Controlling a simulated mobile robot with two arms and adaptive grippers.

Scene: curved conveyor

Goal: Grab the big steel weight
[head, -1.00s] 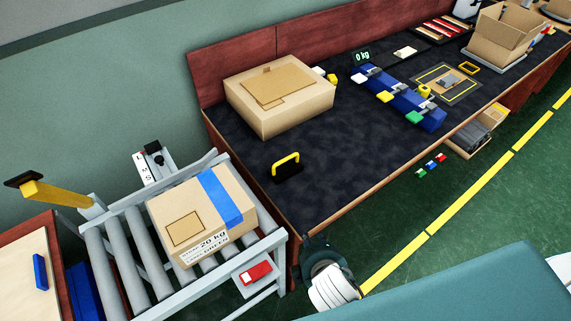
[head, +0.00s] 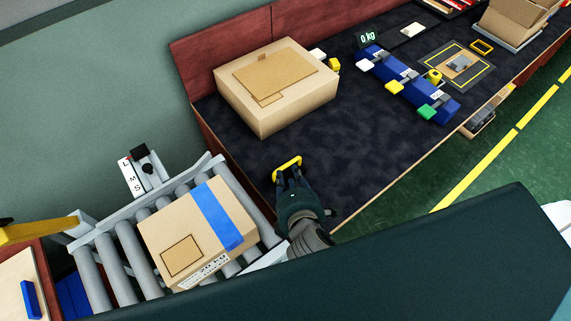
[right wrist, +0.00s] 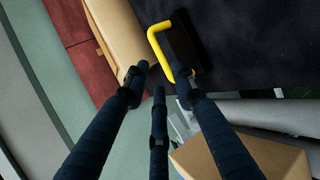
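The weight that fits the task is a dark block with a yellow loop handle (head: 287,165), on the dark table top near its left end. In the right wrist view the yellow handle (right wrist: 157,42) and dark block (right wrist: 185,45) show just beyond the fingertips. My right gripper (head: 290,180) is over the block, which it mostly hides in the head view. Its three fingers (right wrist: 160,82) are spread and hold nothing. One fingertip looks close to the handle's lower end; I cannot tell if they touch. My left gripper is not in view.
A closed carton (head: 276,85) stands behind the weight. A blue rack with coloured blocks (head: 405,85) lies to the right. A carton with blue tape (head: 192,225) sits on the roller conveyor (head: 118,255) at left. Clear table lies right of the weight.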

